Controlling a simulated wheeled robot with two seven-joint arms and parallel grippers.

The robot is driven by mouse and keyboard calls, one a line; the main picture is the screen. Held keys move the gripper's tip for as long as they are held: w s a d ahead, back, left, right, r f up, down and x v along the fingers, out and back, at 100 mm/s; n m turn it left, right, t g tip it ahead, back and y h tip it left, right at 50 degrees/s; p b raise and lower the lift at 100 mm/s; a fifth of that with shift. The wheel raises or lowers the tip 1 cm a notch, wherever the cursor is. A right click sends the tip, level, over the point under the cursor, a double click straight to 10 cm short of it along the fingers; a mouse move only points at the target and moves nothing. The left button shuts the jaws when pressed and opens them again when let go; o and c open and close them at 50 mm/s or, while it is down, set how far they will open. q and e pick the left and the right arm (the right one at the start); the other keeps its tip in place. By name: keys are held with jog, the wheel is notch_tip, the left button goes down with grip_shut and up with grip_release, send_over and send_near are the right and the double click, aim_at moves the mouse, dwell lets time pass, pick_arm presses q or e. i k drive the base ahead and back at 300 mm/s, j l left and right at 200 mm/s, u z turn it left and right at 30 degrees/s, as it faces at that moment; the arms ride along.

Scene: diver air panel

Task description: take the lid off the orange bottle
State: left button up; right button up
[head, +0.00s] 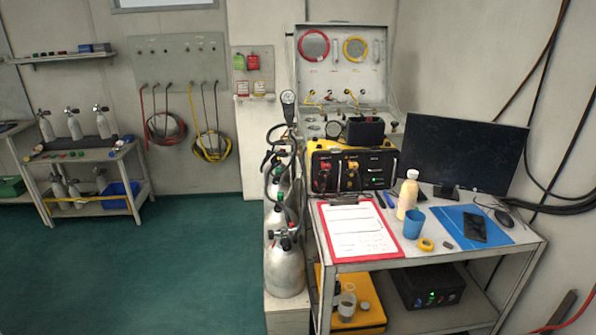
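A bottle with a pale cream-orange body (406,198) stands upright on the bench top, in front of the monitor. It is the only bottle of that kind in view. Its whitish lid (412,174) sits on top of the neck. A blue cup (413,224) stands close in front of the bottle and seems to overlap its lower right edge. Neither of my grippers shows in the head view.
A clipboard (357,231) lies left of the bottle, with dark pens (385,200) between. A blue mat with a phone (475,227) and a yellow tape roll (426,244) lie right and in front. The monitor (464,150) stands behind. Grey cylinders (285,268) stand left of the bench.

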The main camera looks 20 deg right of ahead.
aim_at(409, 191)
jog(key=z, duration=1.25)
jog(key=i+j+z, duration=0.15)
jog(key=j, duration=0.15)
jog(key=j+z, duration=0.1)
jog(key=j, duration=0.2)
